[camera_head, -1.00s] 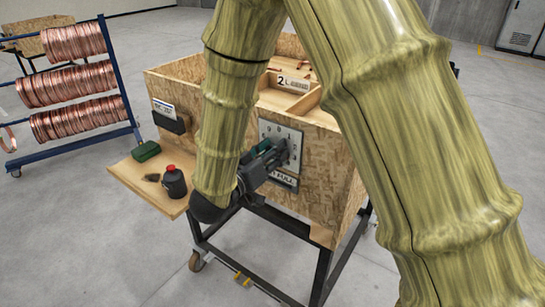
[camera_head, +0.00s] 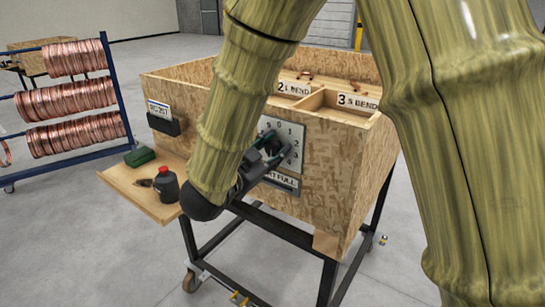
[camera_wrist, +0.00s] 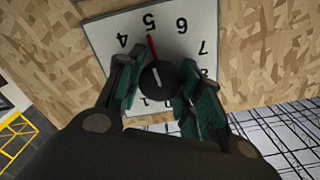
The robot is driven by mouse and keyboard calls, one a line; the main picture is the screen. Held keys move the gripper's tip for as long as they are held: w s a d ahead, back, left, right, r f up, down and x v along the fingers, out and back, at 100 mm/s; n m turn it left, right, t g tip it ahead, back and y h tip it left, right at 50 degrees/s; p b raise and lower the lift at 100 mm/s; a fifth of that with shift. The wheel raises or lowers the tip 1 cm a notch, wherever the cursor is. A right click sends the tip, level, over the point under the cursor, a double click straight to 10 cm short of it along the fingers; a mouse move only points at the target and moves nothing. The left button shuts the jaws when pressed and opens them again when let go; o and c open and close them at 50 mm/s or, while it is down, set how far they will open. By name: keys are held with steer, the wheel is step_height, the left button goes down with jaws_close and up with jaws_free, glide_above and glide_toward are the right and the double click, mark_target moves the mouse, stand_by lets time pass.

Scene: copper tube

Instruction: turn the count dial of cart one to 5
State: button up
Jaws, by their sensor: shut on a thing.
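The count dial is a black knob (camera_wrist: 160,86) on a white numbered plate (camera_wrist: 190,28) on the chipboard front of the cart (camera_head: 335,170). In the wrist view the digits appear upside down. A red pointer mark (camera_wrist: 153,48) above the knob lines up with the 5.
A wooden side shelf (camera_head: 140,196) holds a dark red-capped bottle (camera_head: 167,185) and a green box (camera_head: 139,157). A card holder (camera_head: 164,122) is left of the dial. A rack of copper coils (camera_head: 70,105) stands at left. Open floor lies in front.

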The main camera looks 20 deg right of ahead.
steer(key=shift+m+b, duration=0.35)
steer(key=shift+m, duration=0.15)
steer(key=o, duration=1)
steer(key=shift+o, duration=0.2)
steer(key=v, duration=1.2)
steer(key=shift+s, duration=0.1)
